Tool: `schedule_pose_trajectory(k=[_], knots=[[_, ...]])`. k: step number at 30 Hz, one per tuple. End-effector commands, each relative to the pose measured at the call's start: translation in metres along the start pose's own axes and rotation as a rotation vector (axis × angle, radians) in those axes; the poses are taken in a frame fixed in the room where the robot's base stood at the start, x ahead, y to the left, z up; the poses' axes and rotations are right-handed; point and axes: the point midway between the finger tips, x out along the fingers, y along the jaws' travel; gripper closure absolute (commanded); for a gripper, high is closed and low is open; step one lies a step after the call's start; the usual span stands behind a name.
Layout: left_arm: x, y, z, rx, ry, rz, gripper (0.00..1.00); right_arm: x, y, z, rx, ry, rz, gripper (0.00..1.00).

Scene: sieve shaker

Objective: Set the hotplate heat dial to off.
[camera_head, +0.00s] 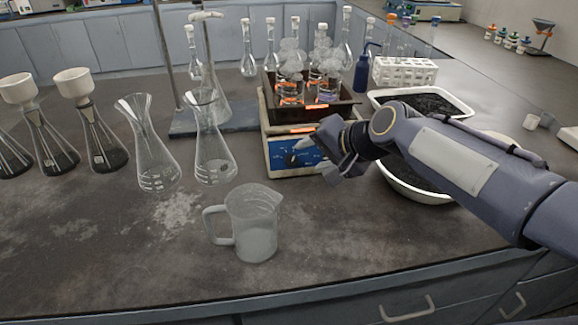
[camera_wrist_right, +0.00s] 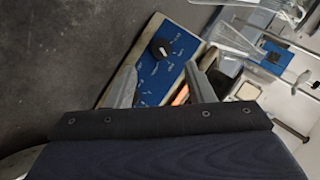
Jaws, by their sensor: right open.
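The hotplate (camera_head: 266,150) has a cream body and a blue front panel (camera_head: 284,158). In the right wrist view the blue panel (camera_wrist_right: 167,66) carries a round black dial (camera_wrist_right: 160,47) with a pale mark. Pale markings lie on the panel around it. My right gripper (camera_head: 312,156) is open in front of the panel. In the wrist view its fingers (camera_wrist_right: 160,67) are spread, with the dial between and beyond their tips, apart from them. In the head view I cannot make out the dial behind the gripper. My left gripper is not in view.
A dark tray (camera_head: 345,109) with flasks sits on the hotplate. A white basin (camera_head: 420,193) stands right of it, under my right arm.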

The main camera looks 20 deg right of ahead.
Motion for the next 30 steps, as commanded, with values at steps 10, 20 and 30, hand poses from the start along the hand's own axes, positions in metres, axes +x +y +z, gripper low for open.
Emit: schedule_pose_trajectory(k=[10,20,30], knots=[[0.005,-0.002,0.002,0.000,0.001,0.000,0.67,0.048,0.000,-0.001,0.005,-0.003,0.000,0.52],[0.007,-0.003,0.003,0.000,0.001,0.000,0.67,0.077,-0.001,-0.001,0.004,-0.001,-0.002,0.52],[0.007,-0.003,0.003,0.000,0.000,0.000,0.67,0.077,-0.001,-0.001,0.004,0.000,-0.002,0.65]])
